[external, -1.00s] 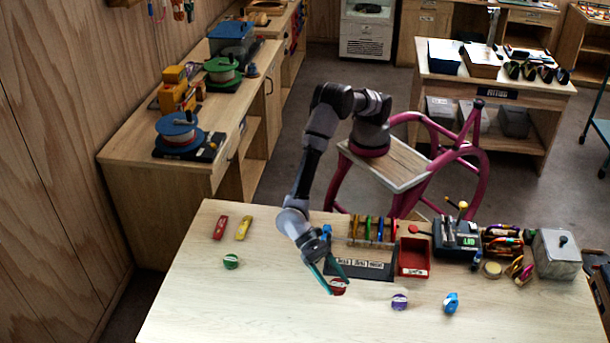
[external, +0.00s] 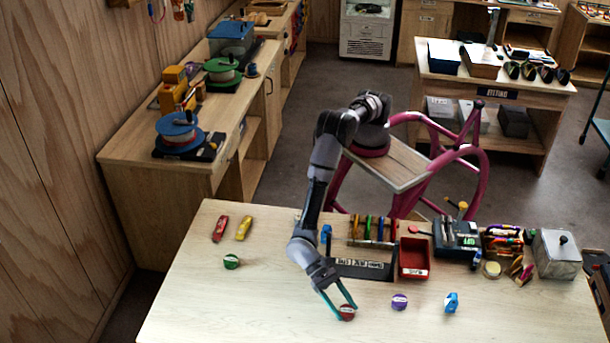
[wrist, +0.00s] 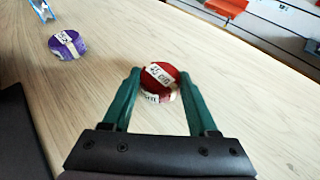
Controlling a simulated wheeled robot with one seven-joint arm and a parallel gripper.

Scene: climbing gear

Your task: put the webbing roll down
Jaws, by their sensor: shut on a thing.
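A red webbing roll with a white label band (external: 346,312) is between the green fingertips of my gripper (external: 343,302), near the front of the table. In the wrist view the red roll (wrist: 160,78) sits between the tips of my gripper (wrist: 158,88), which is shut on it. The roll is at or very close to the table top; I cannot tell whether it touches. A purple roll (external: 399,301) lies on the table to the right and also shows in the wrist view (wrist: 67,45).
A blue roll (external: 451,303) and a green roll (external: 231,262) lie farther off on the table (external: 230,310). A black rack (external: 360,269) and a red bin (external: 414,262) stand behind my gripper. The table around the red roll is clear.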

